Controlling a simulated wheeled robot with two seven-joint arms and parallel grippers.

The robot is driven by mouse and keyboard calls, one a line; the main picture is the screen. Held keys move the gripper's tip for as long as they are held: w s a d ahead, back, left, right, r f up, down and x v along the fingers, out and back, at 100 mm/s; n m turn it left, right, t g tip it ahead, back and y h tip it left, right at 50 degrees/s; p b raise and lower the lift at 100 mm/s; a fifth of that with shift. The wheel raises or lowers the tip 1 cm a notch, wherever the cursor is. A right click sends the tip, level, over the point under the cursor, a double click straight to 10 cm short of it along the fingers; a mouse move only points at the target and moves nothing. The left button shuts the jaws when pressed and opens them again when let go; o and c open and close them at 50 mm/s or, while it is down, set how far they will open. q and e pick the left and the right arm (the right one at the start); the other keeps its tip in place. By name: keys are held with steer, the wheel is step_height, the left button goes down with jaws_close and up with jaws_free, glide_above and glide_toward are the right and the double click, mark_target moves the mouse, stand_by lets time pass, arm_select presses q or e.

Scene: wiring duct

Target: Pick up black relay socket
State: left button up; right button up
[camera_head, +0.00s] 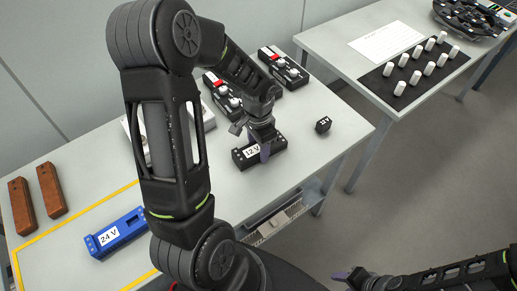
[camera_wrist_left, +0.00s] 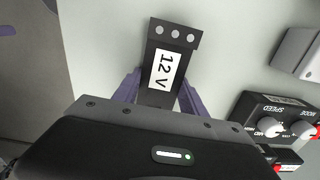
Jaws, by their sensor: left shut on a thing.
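The black relay socket (camera_head: 272,154) with a white "12 V" label is on the grey table, right of its middle. In the left wrist view the socket (camera_wrist_left: 173,38) shows its end with several round terminals, pointing away from me. My left gripper (camera_head: 264,149) reaches down over it. Its purple fingers (camera_wrist_left: 158,92) are shut on the socket's two sides. I cannot tell whether the socket is clear of the table. My right gripper (camera_head: 346,277) is low at the right, away from the table, and its jaws are unclear.
A blue "24 V" socket (camera_head: 117,232) lies at the front left, by yellow tape. Two brown blocks (camera_head: 51,189) lie farther left. A small black cube (camera_head: 323,125) sits right of the gripper. Control boxes (camera_head: 284,69) stand behind. A second table (camera_head: 345,33) holds white pegs.

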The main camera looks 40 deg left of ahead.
arm_select(q)
step_height(320, 180, up, 10)
steer(key=b, duration=0.1)
stand_by(0.4)
stand_by(0.5)
